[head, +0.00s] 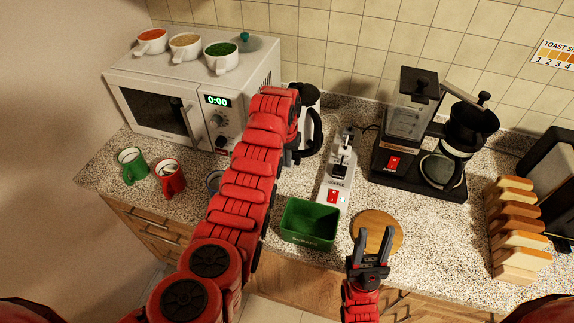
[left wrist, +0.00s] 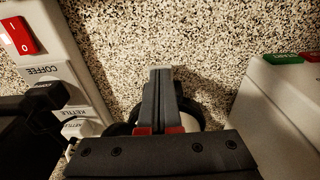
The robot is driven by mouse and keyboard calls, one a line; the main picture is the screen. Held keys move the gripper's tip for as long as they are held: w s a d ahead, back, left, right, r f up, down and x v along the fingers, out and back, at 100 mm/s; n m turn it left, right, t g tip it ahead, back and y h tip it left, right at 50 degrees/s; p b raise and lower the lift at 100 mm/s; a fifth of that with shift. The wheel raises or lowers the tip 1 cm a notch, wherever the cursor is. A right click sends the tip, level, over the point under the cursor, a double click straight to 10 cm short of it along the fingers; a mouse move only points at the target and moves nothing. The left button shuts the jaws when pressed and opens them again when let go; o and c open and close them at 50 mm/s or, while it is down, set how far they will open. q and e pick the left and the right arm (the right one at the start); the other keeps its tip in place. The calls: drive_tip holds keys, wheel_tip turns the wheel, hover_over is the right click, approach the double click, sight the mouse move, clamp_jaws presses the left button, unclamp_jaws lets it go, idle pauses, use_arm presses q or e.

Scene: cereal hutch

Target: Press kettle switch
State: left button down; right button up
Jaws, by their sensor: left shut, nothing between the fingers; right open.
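The kettle (head: 311,128), dark with a white part and a black handle, stands at the back of the counter, partly hidden by my left arm. I cannot make out a switch on it. A white power strip (head: 339,180) lies to its right, with a lit red switch (head: 333,196). In the left wrist view, the strip (left wrist: 68,60) shows its red switch (left wrist: 18,36) and COFFEE and KETTLE labels. My left gripper (left wrist: 162,72) is shut and empty, between strip and microwave; a white rounded part shows behind it. My right gripper (head: 371,243) is open and empty, near the counter's front edge.
A microwave (head: 165,95) with several bowls on top stands left. A green bin (head: 309,222) and a round wooden board (head: 377,226) are at the front. A coffee maker (head: 410,170) and a toast rack (head: 515,240) stand right. Two mugs (head: 131,166) (head: 169,177) sit left.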

use_arm(q)
drive_tip(key=shift+f+b, duration=0.3)
drive_tip(key=shift+f, duration=0.45)
drive_tip(key=shift+s+a+r+p, duration=0.2)
drive_tip(key=shift+s+r+p, duration=0.2)
drive_tip(key=shift+p, duration=0.35)
drive_tip(key=shift+s+a+r, duration=0.1)
drive_tip(key=shift+s, duration=0.3)
drive_tip(key=shift+s+a+r+p, duration=0.1)
drive_tip(key=shift+s+a+p, duration=0.1)
drive_tip(key=shift+s, duration=0.15)
drive_tip(key=shift+s+a+r+p, duration=0.1)
drive_tip(key=shift+s+p, duration=0.1)
drive_tip(key=shift+s, duration=0.15)
drive_tip(key=shift+d, duration=0.1)
drive_tip(key=shift+w+f, duration=0.1)
